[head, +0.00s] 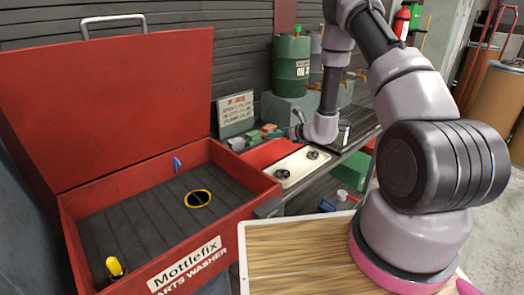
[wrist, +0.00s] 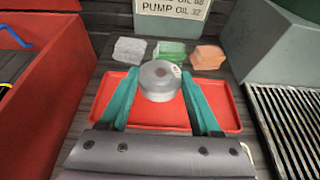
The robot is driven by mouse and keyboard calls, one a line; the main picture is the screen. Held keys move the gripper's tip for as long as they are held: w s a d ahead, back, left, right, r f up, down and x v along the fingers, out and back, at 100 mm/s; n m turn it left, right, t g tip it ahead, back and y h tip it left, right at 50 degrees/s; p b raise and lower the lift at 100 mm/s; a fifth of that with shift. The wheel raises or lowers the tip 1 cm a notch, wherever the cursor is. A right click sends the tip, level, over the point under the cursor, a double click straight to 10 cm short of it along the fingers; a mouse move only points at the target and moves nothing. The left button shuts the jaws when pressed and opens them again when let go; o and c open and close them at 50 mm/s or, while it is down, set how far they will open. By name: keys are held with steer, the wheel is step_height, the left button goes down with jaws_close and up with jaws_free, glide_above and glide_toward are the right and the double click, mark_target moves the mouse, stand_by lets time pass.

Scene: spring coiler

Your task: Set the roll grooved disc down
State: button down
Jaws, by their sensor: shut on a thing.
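The roll grooved disc (wrist: 158,90) is a grey round piece with a raised centre, seen in the wrist view. My gripper (wrist: 160,77) has its two teal fingers on either side of the disc and is shut on it. The disc cannot be made out there.
Grey, green and orange blocks (wrist: 171,52) stand behind the tray. A slatted metal grate (wrist: 285,125) lies to its right. A cream tray (head: 298,172) with two dark round parts is in front. An open red parts washer (head: 225,232) stands at the left.

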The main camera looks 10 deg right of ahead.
glide_above(275, 158)
step_height(275, 158, down, 6)
steer(key=shift+r, duration=0.25)
steer(key=shift+f, duration=2.2)
steer(key=shift+f, duration=0.2)
steer(key=shift+c, duration=0.5)
jaws_free()
steer(key=shift+r, duration=0.15)
